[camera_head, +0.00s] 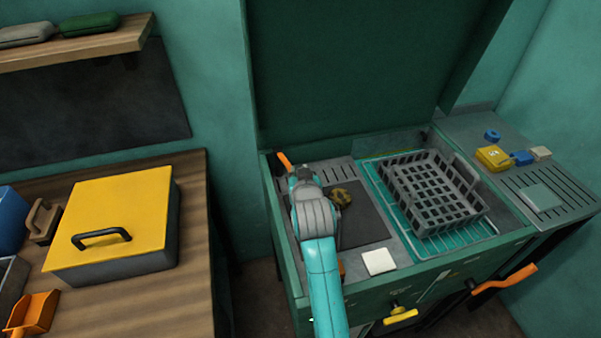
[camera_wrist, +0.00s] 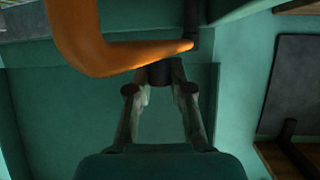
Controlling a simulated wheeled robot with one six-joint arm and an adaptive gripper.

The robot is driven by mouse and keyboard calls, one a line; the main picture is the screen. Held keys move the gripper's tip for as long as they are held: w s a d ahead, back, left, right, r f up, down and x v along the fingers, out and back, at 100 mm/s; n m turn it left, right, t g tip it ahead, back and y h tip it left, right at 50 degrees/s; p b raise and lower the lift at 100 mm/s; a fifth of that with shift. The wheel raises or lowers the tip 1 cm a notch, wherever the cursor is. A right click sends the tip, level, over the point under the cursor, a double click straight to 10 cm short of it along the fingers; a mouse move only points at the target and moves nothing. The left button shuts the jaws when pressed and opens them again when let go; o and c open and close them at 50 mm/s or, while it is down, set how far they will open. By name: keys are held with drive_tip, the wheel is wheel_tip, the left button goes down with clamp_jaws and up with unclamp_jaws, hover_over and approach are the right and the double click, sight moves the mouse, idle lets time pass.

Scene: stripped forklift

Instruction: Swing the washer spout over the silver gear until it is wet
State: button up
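The orange washer spout (camera_wrist: 105,58) curves across the top of the wrist view, with a dark post near its thin end. In the head view an orange piece (camera_head: 284,160), likely part of it, shows beyond my gripper. My gripper (camera_wrist: 160,74) has its fingers drawn together at the spout's lower edge. They look shut, with no clear sign of the spout between them. Whether they touch it is unclear. A dull brownish gear-like part (camera_head: 341,196) lies on the dark mat right of my gripper. I see no clearly silver gear, and wetness cannot be told.
A grey basket (camera_head: 432,190) stands on a rack at the washer's right. The raised green lid (camera_head: 345,75) stands behind. A yellow-lidded box (camera_head: 115,215) is on the left bench.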

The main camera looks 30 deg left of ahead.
drive_tip(key=o, duration=0.4)
drive_tip(key=v, duration=1.2)
drive_tip(key=shift+f, duration=0.1)
drive_tip(key=shift+d, duration=0.15)
